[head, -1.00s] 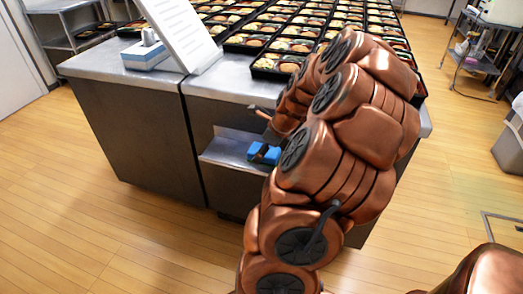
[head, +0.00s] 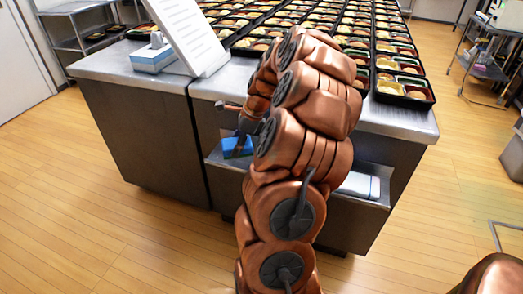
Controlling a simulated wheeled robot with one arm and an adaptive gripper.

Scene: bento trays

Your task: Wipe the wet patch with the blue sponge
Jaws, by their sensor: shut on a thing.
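The blue sponge (head: 237,148) shows at the lower shelf (head: 214,158) on the front of the steel counter. My gripper (head: 240,142) is shut on it, with dark fingers against the sponge. My copper arm covers most of the gripper and part of the shelf. I cannot tell whether the sponge touches the shelf surface or is just above it. I cannot make out the wet patch in this view.
The counter (head: 400,120) holds many bento trays (head: 405,88), a slanted white board (head: 184,35) and a blue-white tissue box (head: 153,57). A white and blue item (head: 358,186) lies on the shelf's right part. The wooden floor (head: 100,230) at front left is clear.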

